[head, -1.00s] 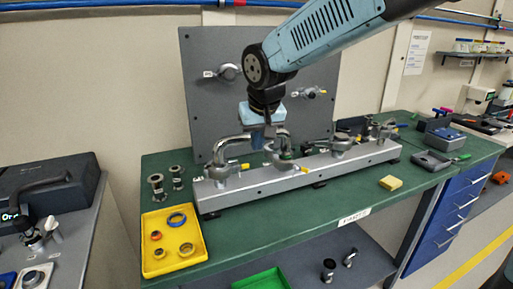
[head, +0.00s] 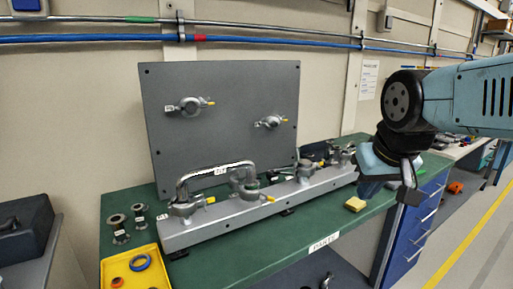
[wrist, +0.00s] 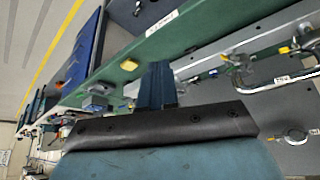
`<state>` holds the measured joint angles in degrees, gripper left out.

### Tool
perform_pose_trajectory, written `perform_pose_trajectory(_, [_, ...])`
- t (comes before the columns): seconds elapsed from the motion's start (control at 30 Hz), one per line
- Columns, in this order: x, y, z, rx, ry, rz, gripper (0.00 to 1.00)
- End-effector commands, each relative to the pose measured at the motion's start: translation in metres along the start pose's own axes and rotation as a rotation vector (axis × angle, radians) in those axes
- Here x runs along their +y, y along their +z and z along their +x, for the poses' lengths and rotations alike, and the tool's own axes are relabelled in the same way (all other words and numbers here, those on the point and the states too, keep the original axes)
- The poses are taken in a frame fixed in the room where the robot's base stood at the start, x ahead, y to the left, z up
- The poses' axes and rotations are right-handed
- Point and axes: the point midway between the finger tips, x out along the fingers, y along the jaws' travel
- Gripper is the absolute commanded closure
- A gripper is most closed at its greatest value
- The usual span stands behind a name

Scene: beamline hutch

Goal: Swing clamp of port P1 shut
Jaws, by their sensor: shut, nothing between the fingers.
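A grey rail (head: 225,220) on the green bench carries several ports with metal clamps. The left-end port clamp (head: 184,208) has a yellow-tipped lever, and a bent pipe (head: 215,169) rises from it. Another rail clamp (head: 250,188) sits to its right. Two more clamps, left (head: 190,106) and right (head: 268,122), sit on the upright grey panel. The small port labels are too blurred to read, so I cannot tell which is P1. My gripper (head: 408,192) is shut and empty, in the air right of the rail. Its fingers show in the wrist view (wrist: 158,84).
A yellow block (head: 355,204) lies near the front edge. Blue drawers (head: 422,225) are at right.

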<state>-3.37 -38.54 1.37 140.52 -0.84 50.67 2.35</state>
Motion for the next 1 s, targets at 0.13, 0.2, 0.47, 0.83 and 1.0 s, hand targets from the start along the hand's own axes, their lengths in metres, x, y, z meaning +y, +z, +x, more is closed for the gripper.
perform_pose_trajectory(0.13, [0.015,0.021,-0.005,0.011,0.010,0.035,1.00])
perform_pose_trajectory(0.2, [0.018,0.026,-0.005,0.013,0.011,0.041,1.00])
perform_pose_trajectory(0.47, [-0.003,-0.002,0.002,-0.008,-0.019,-0.010,1.00])
perform_pose_trajectory(0.83, [-0.108,-0.074,0.035,-0.055,-0.093,-0.164,1.00])
perform_pose_trajectory(1.0, [-0.175,-0.091,0.052,-0.072,-0.126,-0.240,1.00])
